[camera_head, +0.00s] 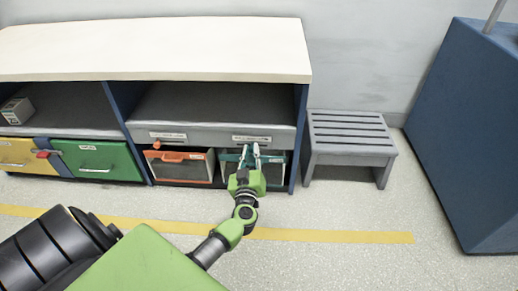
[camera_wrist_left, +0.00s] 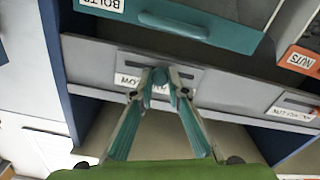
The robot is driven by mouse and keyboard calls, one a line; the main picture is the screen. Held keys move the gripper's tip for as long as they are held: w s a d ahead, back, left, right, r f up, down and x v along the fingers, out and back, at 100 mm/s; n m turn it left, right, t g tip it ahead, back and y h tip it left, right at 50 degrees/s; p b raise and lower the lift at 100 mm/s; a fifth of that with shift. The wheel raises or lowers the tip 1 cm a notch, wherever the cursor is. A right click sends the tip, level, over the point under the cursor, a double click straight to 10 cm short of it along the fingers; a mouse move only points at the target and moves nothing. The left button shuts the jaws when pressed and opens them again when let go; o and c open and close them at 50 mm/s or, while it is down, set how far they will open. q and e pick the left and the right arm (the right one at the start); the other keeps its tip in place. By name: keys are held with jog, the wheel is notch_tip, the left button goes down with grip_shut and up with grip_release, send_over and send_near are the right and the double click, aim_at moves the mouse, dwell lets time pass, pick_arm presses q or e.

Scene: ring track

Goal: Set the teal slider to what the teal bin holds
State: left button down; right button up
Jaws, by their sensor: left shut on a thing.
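The teal bin (camera_head: 229,157) sits in the lower right bay of the shelf, partly hidden behind my left gripper. In the left wrist view its teal front (camera_wrist_left: 232,36) carries a white label reading BOLTS (camera_wrist_left: 103,4). The teal slider knob (camera_wrist_left: 160,75) stands on the grey rail beside that bin. My left gripper (camera_head: 250,149) reaches up to the rail; in the wrist view its fingertips (camera_wrist_left: 160,85) are closed around the knob. The rail's white label (camera_wrist_left: 128,82) is partly covered by a finger, so its word cannot be read fully. My right gripper is not in view.
An orange bin (camera_head: 180,155) stands left of the teal one, labelled NUTS (camera_wrist_left: 303,60) in the wrist view, with an orange slider knob (camera_head: 156,144) above it. Green (camera_head: 97,160) and yellow (camera_head: 15,155) bins are further left. A grey stool (camera_head: 350,140) stands right of the shelf.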

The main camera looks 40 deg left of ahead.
pick_arm(q)
jog(key=c, duration=2)
grip_release()
jog(key=shift+o, duration=0.2)
jog(key=shift+s, duration=0.1)
jog(key=v, duration=1.2)
jog(key=shift+a, duration=0.1)
